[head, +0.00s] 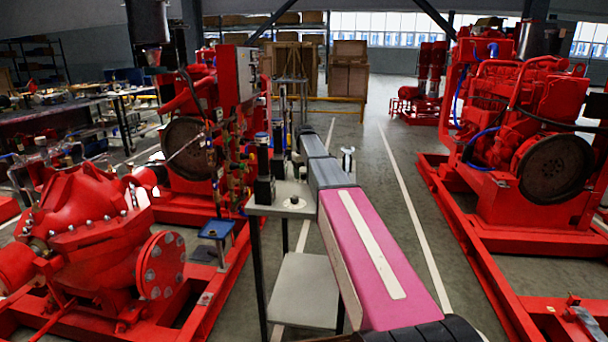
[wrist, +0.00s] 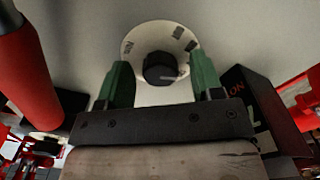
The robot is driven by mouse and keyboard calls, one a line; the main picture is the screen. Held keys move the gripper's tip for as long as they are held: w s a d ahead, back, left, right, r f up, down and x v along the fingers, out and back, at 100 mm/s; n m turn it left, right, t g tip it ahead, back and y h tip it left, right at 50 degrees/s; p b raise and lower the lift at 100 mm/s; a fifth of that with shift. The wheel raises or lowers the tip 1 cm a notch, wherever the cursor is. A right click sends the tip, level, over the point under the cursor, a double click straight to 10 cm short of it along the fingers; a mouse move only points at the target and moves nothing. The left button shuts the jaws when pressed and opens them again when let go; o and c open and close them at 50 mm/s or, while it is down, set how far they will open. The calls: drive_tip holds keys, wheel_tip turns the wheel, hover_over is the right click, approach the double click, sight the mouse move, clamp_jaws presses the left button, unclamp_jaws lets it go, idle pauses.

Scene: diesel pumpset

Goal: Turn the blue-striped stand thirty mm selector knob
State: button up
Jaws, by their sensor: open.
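In the wrist view a black round knob (wrist: 160,68) with a pale pointer mark sits on a whitish round dial (wrist: 134,48) with several dark marks. The dial is on a light grey surface. My gripper (wrist: 162,74) is open, its green fingers on either side of the knob, with a gap on each side. Whether the fingers are level with the knob in depth, I cannot tell. In the head view a small black knob on a pale disc (head: 294,202) shows on a grey stand top (head: 270,209). No blue stripe shows clearly on the knob or dial.
In the wrist view a red cylinder (wrist: 25,75) stands at the left and a black box with lettering (wrist: 265,110) at the right. In the head view a red pump (head: 85,235) is left, a red engine (head: 520,140) right. Open floor (head: 395,160) lies beyond the stand.

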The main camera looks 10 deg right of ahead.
sight(304, 174)
wheel_tip(304, 174, up, 11)
idle(0.5)
drive_tip(key=shift+f, duration=0.15)
